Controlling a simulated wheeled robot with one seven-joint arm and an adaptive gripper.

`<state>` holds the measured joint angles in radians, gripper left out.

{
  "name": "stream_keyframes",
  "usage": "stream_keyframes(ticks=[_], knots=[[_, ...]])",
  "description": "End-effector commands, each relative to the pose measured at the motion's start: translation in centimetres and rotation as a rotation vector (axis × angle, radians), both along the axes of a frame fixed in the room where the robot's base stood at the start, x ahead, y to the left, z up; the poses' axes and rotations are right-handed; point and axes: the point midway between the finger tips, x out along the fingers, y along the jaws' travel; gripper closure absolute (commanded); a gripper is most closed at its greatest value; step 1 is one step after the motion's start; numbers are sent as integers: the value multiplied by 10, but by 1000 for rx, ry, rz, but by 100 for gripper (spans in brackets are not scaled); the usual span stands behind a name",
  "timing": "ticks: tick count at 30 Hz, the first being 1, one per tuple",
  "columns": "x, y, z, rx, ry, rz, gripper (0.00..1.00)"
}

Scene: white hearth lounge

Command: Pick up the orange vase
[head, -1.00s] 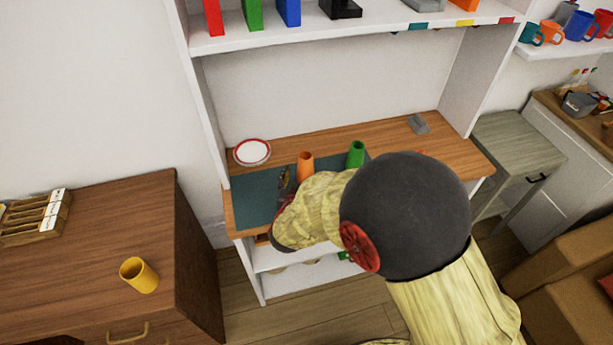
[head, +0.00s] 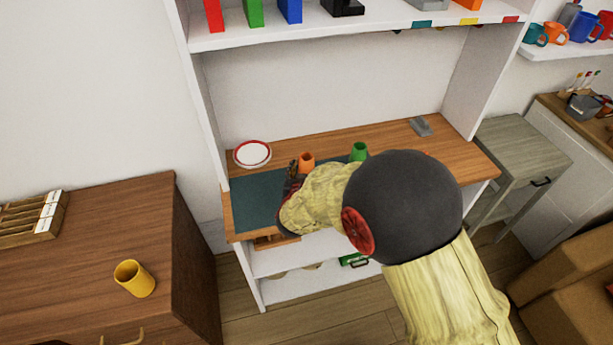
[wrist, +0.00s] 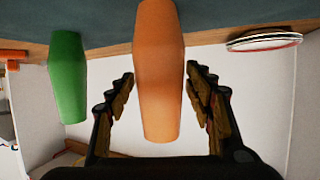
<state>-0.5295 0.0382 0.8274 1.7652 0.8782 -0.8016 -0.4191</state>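The orange vase (head: 306,160) stands upright on the dark mat (head: 257,200) on the wooden desk, its lower part hidden behind my arm in the head view. In the wrist view the orange vase (wrist: 160,70) appears upside down, between the two fingers of my gripper (wrist: 160,85). The gripper is open, with a visible gap between the vase and each finger. In the head view my gripper (head: 293,178) is partly hidden by my own arm, close to the vase's left side.
A green vase (head: 359,151) stands to the right, and also shows in the wrist view (wrist: 67,75). A red-rimmed plate (head: 252,154) lies to the left. A grey object (head: 420,126) sits farther right. White shelving with an upper shelf (head: 350,28) frames the desk.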

Motion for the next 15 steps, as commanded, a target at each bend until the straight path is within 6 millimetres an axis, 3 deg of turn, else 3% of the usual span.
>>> stream_keyframes(ticks=[15], knots=[[0,0,-1,0,1,0,79]])
